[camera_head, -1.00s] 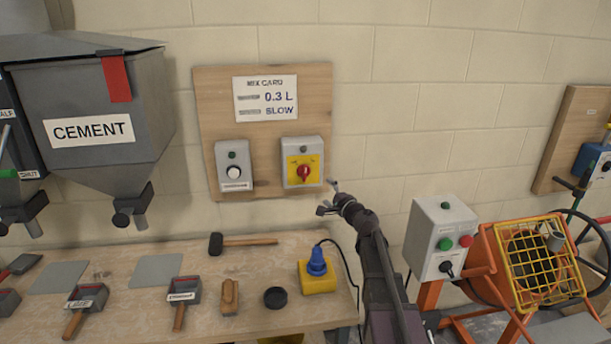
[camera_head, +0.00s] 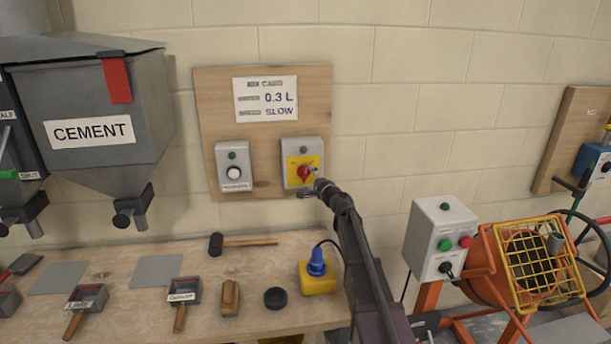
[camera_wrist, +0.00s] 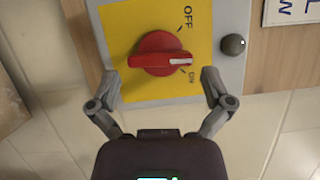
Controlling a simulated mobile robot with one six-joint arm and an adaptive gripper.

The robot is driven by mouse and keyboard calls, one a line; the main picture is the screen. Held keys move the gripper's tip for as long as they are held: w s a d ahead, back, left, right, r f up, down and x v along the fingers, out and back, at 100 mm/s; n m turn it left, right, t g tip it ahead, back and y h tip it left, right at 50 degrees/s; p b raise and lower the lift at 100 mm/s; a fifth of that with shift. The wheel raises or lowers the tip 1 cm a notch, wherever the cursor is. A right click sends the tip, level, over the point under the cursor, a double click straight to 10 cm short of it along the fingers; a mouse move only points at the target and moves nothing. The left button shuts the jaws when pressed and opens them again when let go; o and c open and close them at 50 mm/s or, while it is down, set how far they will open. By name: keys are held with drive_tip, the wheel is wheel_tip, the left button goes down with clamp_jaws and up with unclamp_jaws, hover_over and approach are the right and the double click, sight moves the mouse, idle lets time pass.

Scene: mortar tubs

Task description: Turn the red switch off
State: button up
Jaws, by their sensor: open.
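The red switch (camera_wrist: 150,55) is a round rotary knob on a yellow plate (camera_wrist: 118,30) in a grey wall box. In the wrist view the white mark on its grip bar points towards the ON label (camera_wrist: 193,75), with the OFF label (camera_wrist: 183,18) to the upper right. In the head view the red switch (camera_head: 305,172) is partly hidden by my gripper (camera_head: 312,186). In the wrist view my open gripper (camera_wrist: 160,84) has one finger on each side of the knob's lower part. I cannot tell whether the fingers touch it.
A grey box with a white knob (camera_head: 234,173) is left of the switch on the wooden board (camera_head: 205,95). A card (camera_head: 265,98) hangs above. The bench (camera_head: 210,325) below holds a mallet, scoops and a yellow box with a blue plug (camera_head: 317,278). A mixer control box (camera_head: 425,235) stands at right.

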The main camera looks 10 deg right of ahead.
drive_tip(key=shift+x, duration=1.45)
drive_tip(key=c, duration=0.8)
